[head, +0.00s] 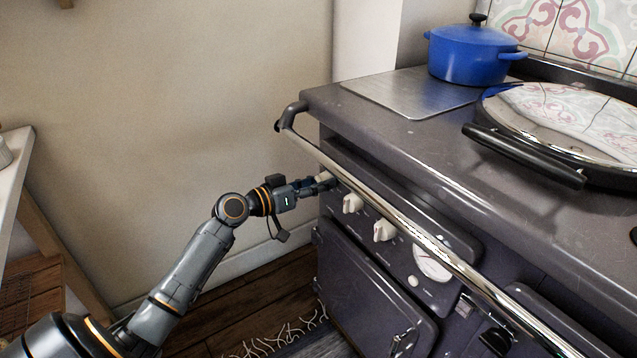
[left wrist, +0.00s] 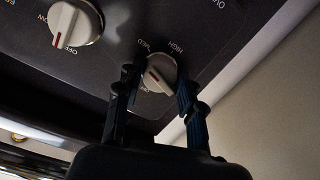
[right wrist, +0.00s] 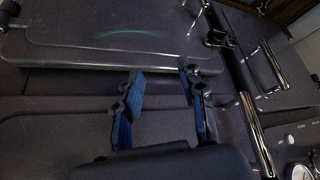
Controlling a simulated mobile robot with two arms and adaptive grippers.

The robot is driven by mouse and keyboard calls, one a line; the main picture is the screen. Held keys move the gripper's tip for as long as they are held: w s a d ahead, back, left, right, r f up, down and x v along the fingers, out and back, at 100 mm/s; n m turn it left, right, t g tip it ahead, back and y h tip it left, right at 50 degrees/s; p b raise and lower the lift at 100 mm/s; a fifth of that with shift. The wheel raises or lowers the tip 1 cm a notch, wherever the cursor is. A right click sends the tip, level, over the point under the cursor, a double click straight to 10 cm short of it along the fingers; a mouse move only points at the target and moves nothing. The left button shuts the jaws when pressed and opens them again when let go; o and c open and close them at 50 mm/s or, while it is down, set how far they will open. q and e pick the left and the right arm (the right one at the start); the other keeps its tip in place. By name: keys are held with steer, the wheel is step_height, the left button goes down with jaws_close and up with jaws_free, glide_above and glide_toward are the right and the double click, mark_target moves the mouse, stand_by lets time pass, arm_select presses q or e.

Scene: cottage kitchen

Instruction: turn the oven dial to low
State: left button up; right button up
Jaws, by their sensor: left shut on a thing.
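The range's front panel carries a row of white dials under the rail. My left gripper (head: 318,182) reaches the dial at the far left end (head: 324,177), which it mostly hides in the head view. In the left wrist view this dial (left wrist: 160,73) has a red mark and sits between the fingertips of my left gripper (left wrist: 157,84), which is shut on it. HIGH is printed beside it; its other labels are partly hidden, and I cannot tell its exact setting. My right gripper (right wrist: 160,85) is open and empty, with dark range doors beyond it.
A neighbouring dial (left wrist: 75,22) also shows in the head view (head: 352,203); another dial (head: 384,230) and a round gauge (head: 432,263) follow. A chrome rail (head: 400,222) runs just in front of the panel. A blue pot (head: 468,55) stands on top. Floor left of the range is open.

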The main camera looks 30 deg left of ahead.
arm_select(q)
steer(key=shift+n+h+p, duration=0.7)
steer(key=shift+n+p, duration=0.5)
steer(key=shift+n, duration=2.9)
arm_select(e)
steer(key=shift+s+d+r+g+h, duration=0.1)
steer(key=shift+s+d+g, duration=0.25)
steer(key=shift+s, duration=0.5)
steer(key=shift+s+d+f+g+h, duration=0.1)
steer(key=shift+s+d+g, duration=0.1)
steer(key=shift+s+g, duration=0.55)
steer(key=shift+s+d+r+g+h, duration=0.1)
steer(key=shift+s+d+g, duration=0.2)
steer(key=shift+s, duration=0.7)
arm_select(q)
steer(key=o, duration=1.2)
steer(key=shift+a, duration=0.1)
